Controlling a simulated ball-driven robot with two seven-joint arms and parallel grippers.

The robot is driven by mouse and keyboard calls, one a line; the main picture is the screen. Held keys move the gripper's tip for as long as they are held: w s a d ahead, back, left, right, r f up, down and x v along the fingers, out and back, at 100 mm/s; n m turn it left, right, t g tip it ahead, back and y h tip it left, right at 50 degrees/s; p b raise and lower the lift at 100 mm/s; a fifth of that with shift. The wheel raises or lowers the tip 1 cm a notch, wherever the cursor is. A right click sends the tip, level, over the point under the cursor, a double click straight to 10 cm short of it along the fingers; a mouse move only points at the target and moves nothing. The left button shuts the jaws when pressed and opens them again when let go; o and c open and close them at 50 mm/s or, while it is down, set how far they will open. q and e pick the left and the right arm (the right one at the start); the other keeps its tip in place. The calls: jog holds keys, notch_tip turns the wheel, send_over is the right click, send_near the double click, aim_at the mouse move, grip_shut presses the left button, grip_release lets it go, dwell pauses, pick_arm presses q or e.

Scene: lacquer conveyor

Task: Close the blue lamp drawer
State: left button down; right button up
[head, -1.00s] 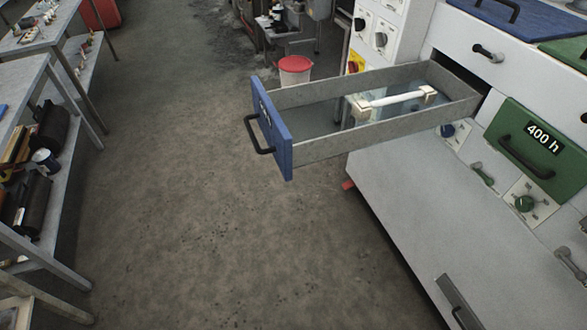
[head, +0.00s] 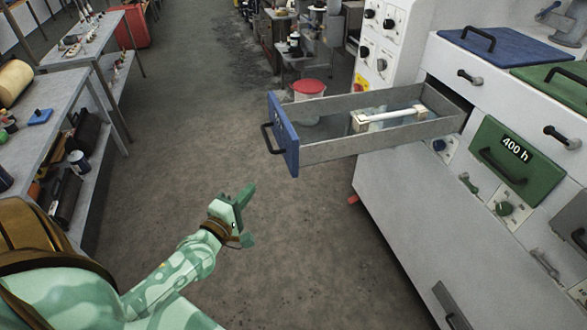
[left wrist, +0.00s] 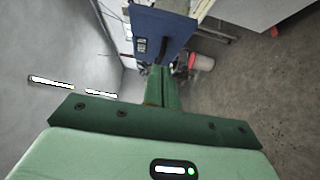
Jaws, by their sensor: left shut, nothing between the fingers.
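The blue lamp drawer stands pulled well out of the white machine, its blue front (head: 283,135) facing left with a black handle (head: 268,140). A white lamp tube (head: 390,116) lies inside it. My left gripper (head: 247,214) is shut and empty, below and to the left of the drawer front, apart from it. In the left wrist view the shut green fingers (left wrist: 161,88) point toward the blue front (left wrist: 160,32), whose dark handle shows near their tips. My right gripper is not in view.
The white machine (head: 395,205) fills the right, with a green 400 h drawer (head: 502,151) below and right of the blue one. A red-lidded bin (head: 308,88) stands behind the open drawer. Workbenches (head: 55,92) line the left. The floor between is clear.

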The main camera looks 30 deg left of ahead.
pick_arm(q)
send_near(290, 157)
jog(key=w+a, duration=0.3)
jog(key=shift+w+d, duration=0.55)
jog(key=shift+w, duration=0.2)
jog(key=shift+w+d, duration=0.55)
jog(key=shift+w, duration=0.2)
jog(key=shift+d, duration=0.1)
